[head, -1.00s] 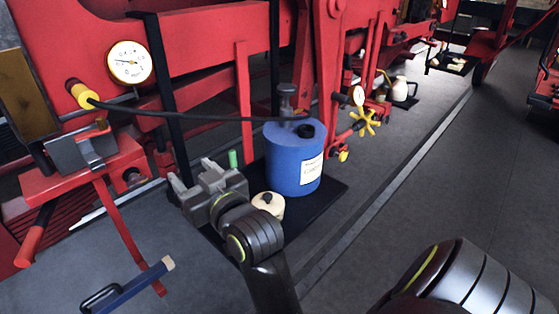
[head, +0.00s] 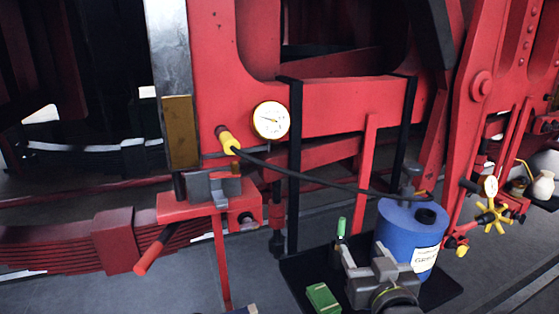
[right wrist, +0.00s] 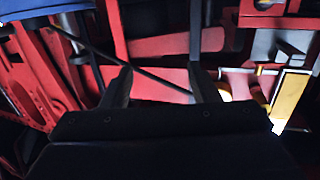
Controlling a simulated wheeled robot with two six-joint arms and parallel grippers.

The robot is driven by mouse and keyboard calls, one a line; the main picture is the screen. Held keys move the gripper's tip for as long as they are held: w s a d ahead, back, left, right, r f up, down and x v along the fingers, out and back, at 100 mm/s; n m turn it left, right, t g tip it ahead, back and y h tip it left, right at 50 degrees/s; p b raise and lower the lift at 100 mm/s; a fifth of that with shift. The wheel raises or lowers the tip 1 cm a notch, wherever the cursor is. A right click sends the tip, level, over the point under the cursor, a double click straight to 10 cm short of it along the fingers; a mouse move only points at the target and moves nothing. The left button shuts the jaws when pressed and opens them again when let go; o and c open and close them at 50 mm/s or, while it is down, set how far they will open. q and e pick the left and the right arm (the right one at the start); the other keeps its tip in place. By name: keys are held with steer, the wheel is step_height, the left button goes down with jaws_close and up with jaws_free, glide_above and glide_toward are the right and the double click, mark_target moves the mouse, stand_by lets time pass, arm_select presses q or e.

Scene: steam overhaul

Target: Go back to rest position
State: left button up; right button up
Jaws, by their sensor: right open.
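My right gripper (head: 381,268) shows at the bottom of the head view, in front of the blue drum (head: 403,236). Its jaws are apart and nothing is between them. In the right wrist view its two fingers (right wrist: 160,85) stand wide apart, with red frame parts and a dark hose behind them. My left gripper does not show in either view.
A black mat (head: 443,294) lies under the drum, with a green box (head: 322,298) on it. A red stand with a grey vise (head: 211,187) is at the left. A gauge (head: 270,120) and a black hose (head: 310,180) are on the red frame.

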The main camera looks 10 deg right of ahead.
steer(key=s+d+f+g+h, duration=0.1)
steer(key=s+d+f+g, duration=0.25)
steer(key=s+f, duration=0.4)
steer(key=s+d+f+g, duration=0.2)
steer(key=s+f+g, duration=0.2)
steer(key=f, duration=0.7)
steer(key=s+d+f+g, duration=0.25)
steer(key=s+f, duration=0.25)
steer(key=s, duration=0.4)
steer(key=s+d+f+g, duration=0.2)
steer(key=s+f+g, duration=0.2)
steer(key=s, duration=0.4)
step_height(320, 180, down, 25)
steer(key=d, duration=0.1)
steer(key=s+a+f+g, duration=0.1)
steer(key=s+f+g, duration=0.1)
steer(key=s+f, duration=1.2)
steer(key=shift+s+f+m, duration=0.25)
steer(key=shift+f+m, duration=0.05)
steer(key=shift+f, duration=0.5)
